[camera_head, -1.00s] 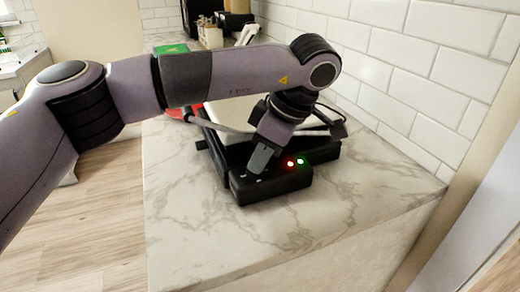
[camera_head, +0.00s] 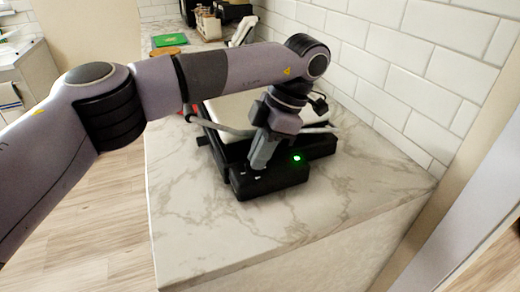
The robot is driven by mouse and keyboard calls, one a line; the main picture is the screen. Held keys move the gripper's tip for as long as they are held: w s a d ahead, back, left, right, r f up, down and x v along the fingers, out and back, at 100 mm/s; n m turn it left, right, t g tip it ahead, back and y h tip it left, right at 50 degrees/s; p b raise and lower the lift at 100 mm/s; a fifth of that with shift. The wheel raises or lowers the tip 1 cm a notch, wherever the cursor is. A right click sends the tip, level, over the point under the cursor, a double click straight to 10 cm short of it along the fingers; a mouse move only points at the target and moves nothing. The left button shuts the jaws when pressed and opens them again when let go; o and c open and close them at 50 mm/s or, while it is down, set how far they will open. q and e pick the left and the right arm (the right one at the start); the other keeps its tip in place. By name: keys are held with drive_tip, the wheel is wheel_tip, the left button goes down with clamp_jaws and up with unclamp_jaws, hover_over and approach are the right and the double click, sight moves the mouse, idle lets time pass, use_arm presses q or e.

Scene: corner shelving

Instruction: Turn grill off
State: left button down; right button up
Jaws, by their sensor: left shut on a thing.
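The grill (camera_head: 285,178) is a black appliance with a pale top plate, standing on the marble counter. A green light (camera_head: 297,158) glows on its front control box, and no red light shows. My left gripper (camera_head: 257,168) reaches down from above to the left part of this box, with its fingers touching the top near small white marks. It is shut on a small part of the grill that the fingers hide. My arm covers part of the pale top plate. My right gripper is not in view.
The marble counter (camera_head: 215,235) is clear in front of the grill. A white tiled wall (camera_head: 400,85) stands close on the right. A green board (camera_head: 170,40) and several kitchen things lie farther back.

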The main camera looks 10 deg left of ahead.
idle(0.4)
use_arm(q)
drive_tip(key=c, duration=1.2)
unclamp_jaws()
drive_tip(key=shift+s+r, duration=0.1)
drive_tip(key=shift+r, duration=0.1)
